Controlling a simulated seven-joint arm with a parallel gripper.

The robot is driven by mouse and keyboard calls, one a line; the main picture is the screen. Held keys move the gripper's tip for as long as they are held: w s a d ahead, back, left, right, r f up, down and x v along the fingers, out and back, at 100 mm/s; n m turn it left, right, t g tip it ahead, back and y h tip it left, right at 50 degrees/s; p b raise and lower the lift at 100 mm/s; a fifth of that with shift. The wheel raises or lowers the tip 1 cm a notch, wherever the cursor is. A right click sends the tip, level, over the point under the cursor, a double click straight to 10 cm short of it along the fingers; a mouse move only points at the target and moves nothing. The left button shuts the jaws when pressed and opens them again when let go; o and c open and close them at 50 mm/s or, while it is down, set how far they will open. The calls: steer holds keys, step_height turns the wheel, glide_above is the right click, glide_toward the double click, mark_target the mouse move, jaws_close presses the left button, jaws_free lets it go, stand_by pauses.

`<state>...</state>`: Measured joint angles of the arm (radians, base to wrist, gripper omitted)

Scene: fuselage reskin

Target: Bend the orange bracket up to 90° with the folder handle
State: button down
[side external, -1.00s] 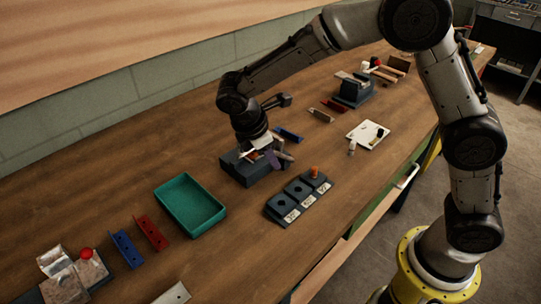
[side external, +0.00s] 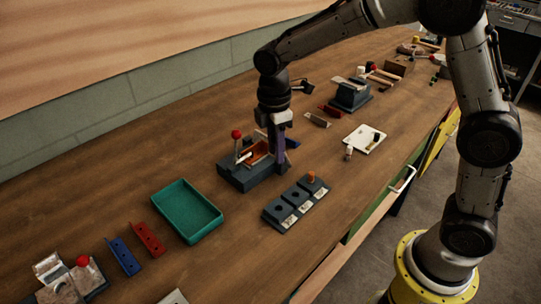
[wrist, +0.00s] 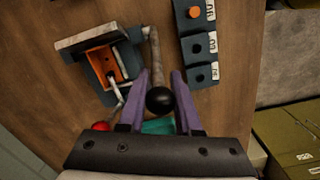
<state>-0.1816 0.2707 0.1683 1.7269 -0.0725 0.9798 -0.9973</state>
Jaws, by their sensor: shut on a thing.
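The folder (side external: 250,178) is a dark block on the bench. The orange bracket (side external: 257,153) sits in it; in the wrist view the bracket (wrist: 99,66) lies beside a grey plate (wrist: 92,38). Its bend angle is too small to judge. The folder handle is a grey rod (wrist: 154,50) with a black ball knob (wrist: 160,100). My gripper (wrist: 160,74) has its purple fingers on both sides of the handle, shut on it. In the side view my gripper (side external: 279,160) points down at the folder's right side and hides the handle. A red-knobbed lever (side external: 236,134) stands at the folder's left.
A dark block with several holes (side external: 296,202) and an orange peg (side external: 311,176) stands in front. A teal tray (side external: 187,210) is at the left, with red (side external: 148,240) and blue (side external: 124,256) brackets beyond it. A white board (side external: 365,138) lies to the right.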

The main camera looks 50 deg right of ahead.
steer(key=d+y, duration=0.2)
steer(key=d+r+y, duration=0.1)
steer(key=shift+d+r+y, duration=0.15)
steer(key=shift+d+y, duration=0.2)
steer(key=shift+y, duration=0.05)
steer(key=d+f+y, duration=0.2)
steer(key=d+y, duration=0.6)
steer(key=shift+d+f, duration=0.15)
steer(key=shift+f, duration=0.05)
stand_by(0.3)
steer(key=c, duration=0.6)
jaws_free()
steer(key=shift+y, duration=0.3)
